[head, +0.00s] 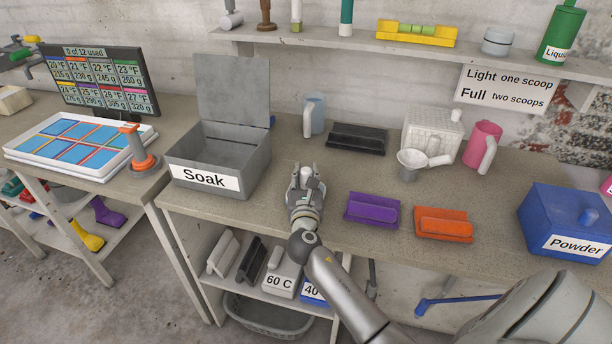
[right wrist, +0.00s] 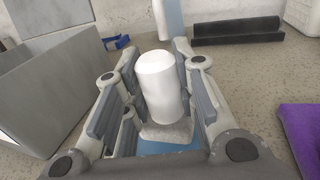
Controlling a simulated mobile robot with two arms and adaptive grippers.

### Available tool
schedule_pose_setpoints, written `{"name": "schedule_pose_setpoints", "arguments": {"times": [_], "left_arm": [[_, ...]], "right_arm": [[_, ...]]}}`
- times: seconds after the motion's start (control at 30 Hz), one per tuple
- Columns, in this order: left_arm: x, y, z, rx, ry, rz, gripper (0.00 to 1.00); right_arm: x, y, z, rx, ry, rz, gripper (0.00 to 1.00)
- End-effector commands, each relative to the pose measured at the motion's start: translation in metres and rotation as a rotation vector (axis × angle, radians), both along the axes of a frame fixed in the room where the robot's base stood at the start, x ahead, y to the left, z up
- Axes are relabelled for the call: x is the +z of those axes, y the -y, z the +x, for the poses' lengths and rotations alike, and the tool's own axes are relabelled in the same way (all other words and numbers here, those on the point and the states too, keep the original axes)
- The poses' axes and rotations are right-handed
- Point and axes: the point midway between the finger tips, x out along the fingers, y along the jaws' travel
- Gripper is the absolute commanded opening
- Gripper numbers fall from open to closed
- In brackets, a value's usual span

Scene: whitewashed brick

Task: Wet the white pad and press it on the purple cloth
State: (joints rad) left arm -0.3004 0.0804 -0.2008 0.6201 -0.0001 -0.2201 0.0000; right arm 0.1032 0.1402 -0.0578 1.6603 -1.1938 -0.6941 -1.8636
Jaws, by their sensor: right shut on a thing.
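I cannot tell whether the pad is wet. The grey Soak bin (head: 203,179) stands left of the gripper with its lid (head: 233,92) raised; its floor is mostly hidden. The folded purple cloth (head: 372,213) lies on the bench to the right of the gripper, apart from it. It also shows at the right wrist view's edge (right wrist: 303,133). My left gripper is not in view.
An orange cloth (head: 443,224) lies right of the purple one. A blue Powder box (head: 565,220) stands far right.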

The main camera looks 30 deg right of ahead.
Motion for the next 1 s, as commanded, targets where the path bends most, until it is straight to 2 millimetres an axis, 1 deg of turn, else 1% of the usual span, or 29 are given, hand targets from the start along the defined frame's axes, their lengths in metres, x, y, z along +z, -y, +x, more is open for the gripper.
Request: {"name": "schedule_pose_setpoints", "arguments": {"times": [0.73,1.0], "left_arm": [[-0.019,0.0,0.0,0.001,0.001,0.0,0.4],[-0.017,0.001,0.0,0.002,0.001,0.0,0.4]], "right_arm": [[-0.024,0.0,0.0,0.0,-0.001,0.001,0.03],[-0.022,0.0,0.0,0.0,-0.001,0.001,0.03]]}}
